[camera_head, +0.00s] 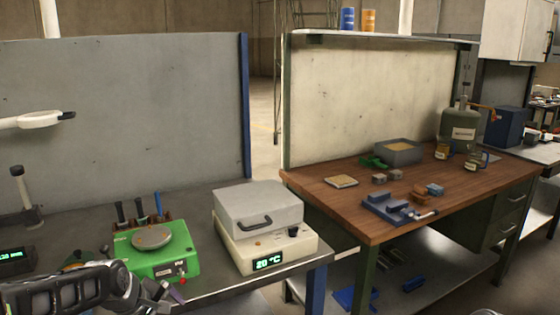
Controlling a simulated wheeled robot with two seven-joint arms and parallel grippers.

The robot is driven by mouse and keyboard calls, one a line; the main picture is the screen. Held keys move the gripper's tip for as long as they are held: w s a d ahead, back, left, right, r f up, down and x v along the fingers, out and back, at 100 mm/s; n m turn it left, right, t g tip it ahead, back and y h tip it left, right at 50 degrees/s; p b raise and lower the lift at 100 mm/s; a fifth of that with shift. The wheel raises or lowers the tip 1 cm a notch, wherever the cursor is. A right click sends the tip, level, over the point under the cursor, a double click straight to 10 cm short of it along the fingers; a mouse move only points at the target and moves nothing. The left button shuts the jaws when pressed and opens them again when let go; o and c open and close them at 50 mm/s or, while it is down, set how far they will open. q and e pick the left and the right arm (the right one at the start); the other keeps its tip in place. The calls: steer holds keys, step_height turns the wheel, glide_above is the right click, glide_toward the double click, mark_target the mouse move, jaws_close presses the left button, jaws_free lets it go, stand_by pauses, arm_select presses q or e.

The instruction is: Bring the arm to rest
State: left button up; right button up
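My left arm comes in at the lower left, and its gripper (158,292) is low in front of the green device (160,252). The finger gap is too small and angled to tell open from shut, and I see nothing clearly held. The furnace (262,212), a cream box with a grey lid and handle, stands right of the green device. Its lid is down and its display reads 20 °C. My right gripper is not in view.
A grey bench (210,289) carries the furnace, the green device and a tool rack (141,221). A wooden workbench (330,190) to the right holds a blue vise (392,208), a grey bin (398,152) and a green tank (458,128). A gap separates the benches.

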arm_select(q)
steer(key=s+d+f+m+h, duration=0.1)
steer(key=d+f+m, duration=0.6)
steer(key=f, duration=0.6)
steer(key=s+d+f+m+g, duration=0.1)
steer(key=s+d+f, duration=0.3)
steer(key=s+f, duration=0.2)
steer(key=s+d+f+m+g+h, duration=0.1)
steer(key=s+d+f, duration=0.4)
steer(key=s, duration=0.6)
steer(key=s+d+f+m+g+h, duration=0.1)
steer(key=s+d+f+m+g, duration=0.1)
steer(key=s+d+f, duration=0.3)
steer(key=s+f, duration=0.3)
steer(key=shift+s+d+f+g, duration=0.2)
steer(key=shift+s+f+g, duration=0.1)
steer(key=shift+s, duration=0.1)
steer(key=shift+a, duration=0.1)
